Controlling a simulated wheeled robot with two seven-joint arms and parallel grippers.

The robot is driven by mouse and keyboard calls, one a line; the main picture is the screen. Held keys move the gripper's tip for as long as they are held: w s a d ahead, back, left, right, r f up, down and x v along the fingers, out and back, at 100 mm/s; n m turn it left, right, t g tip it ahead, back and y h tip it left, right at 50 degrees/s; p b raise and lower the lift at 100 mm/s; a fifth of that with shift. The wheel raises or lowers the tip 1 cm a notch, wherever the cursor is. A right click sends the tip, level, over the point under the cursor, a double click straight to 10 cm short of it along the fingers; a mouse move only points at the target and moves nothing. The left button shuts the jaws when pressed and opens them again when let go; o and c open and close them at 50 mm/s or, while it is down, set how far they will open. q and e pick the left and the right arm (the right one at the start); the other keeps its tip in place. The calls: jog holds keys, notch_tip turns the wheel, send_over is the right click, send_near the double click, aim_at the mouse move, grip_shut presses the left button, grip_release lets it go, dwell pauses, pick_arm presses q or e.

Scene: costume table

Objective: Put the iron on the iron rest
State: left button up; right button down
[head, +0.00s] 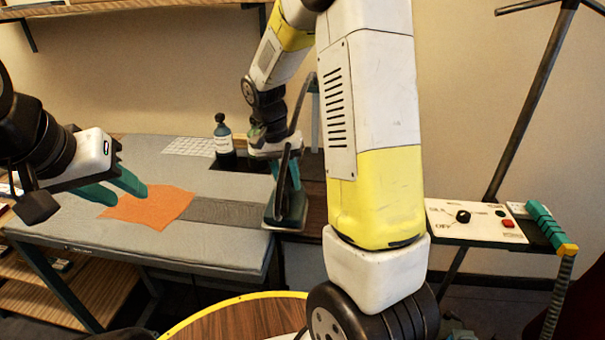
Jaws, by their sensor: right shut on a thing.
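I cannot tell whether the iron touches the surface beneath. I cannot make out the iron rest clearly; my right arm covers much of the area right of the iron. My left gripper (127,192) is open and empty, with its teal fingers apart over the orange cloth.
The orange cloth (150,207) lies on the grey padded board (200,246). A dark bottle (223,145) stands behind it. A control panel (460,222) with a knob and red button is at right. A round wooden, yellow-rimmed surface (240,322) is in front.

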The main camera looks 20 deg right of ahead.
jog(key=shift+w+d+f, duration=0.75)
jog(key=shift+d, duration=0.95)
jog(key=shift+w+d+f, duration=0.7)
jog(key=shift+d, duration=0.95)
jog(key=shift+w+d+f, duration=0.75)
jog(key=shift+d, duration=0.95)
jog(key=c, duration=1.1)
grip_release()
jog(key=shift+f, duration=0.2)
